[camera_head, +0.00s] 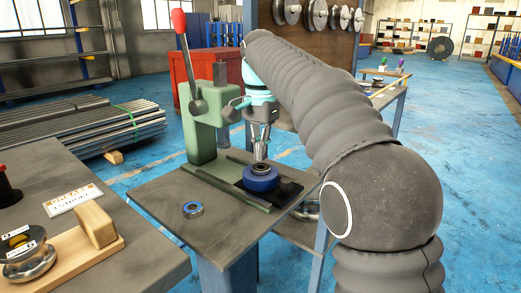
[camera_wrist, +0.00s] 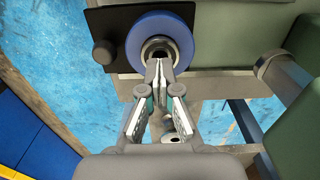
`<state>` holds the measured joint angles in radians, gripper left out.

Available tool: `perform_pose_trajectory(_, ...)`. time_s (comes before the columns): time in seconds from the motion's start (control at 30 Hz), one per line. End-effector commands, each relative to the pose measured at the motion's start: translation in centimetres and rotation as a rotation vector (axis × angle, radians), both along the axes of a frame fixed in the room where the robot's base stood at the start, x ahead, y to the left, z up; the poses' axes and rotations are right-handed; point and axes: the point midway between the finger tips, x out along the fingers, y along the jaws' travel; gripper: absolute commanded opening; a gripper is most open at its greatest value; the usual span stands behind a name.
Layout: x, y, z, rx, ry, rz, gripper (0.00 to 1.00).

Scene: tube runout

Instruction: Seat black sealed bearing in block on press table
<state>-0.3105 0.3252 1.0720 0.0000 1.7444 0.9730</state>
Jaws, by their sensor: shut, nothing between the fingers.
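A round blue block (camera_head: 261,184) stands on a black plate on the press table (camera_head: 165,196). It also shows in the wrist view (camera_wrist: 133,42). A grey metal ring with a dark middle (camera_wrist: 147,48) sits within the block's opening; my fingertips partly cover it, and I cannot tell whether it is the black sealed bearing or how deep it sits. My gripper (camera_head: 260,156) points down just above the block's middle. In the wrist view its fingertips (camera_wrist: 159,68) are together with nothing between them. A small ring-shaped bearing with a blue face (camera_head: 192,209) lies flat on the table, left of the block.
A green press (camera_head: 199,140) with a red-knobbed lever (camera_head: 178,20) stands behind the block. A dark bar (camera_head: 232,188) lies along the plate. A nearer bench at left holds a wooden stand (camera_head: 75,254) and a label plate (camera_head: 73,197). The table's front left is mostly clear.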

Motion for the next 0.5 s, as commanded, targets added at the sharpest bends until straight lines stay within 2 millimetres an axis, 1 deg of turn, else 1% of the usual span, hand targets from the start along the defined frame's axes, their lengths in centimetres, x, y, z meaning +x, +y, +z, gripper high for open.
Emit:
perform_pose_trajectory(0.13,0.0,0.0,0.7,0.000,-0.001,0.000,0.00)
perform_pose_trajectory(0.5,0.1,0.0,3.8,0.000,-0.001,0.000,0.00)
